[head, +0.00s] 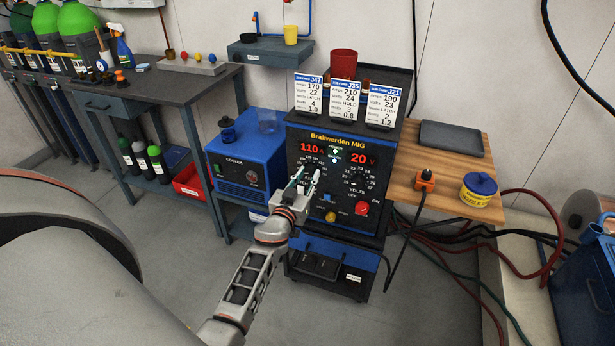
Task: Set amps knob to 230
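The black and blue welder (343,148), labelled Brakwerden MIG, stands in the middle of the head view. Its red amps display (312,149) reads 110 and its volts display (362,158) reads 20. The amps dial is under the amps display, and its knob is largely hidden by my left gripper. My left gripper (307,177) is in front of the dial's lower part, with its two fingers apart. I cannot tell whether the fingertips touch the knob. The volts knob (357,177) is in clear view to the right. My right gripper is not in view.
Three settings cards (344,101) and a red cup (343,63) are on top of the welder. A blue cooler (243,160) stands close on its left. A wooden shelf (450,150) with an orange plug and a yellow tin is on its right. Cables hang below the shelf.

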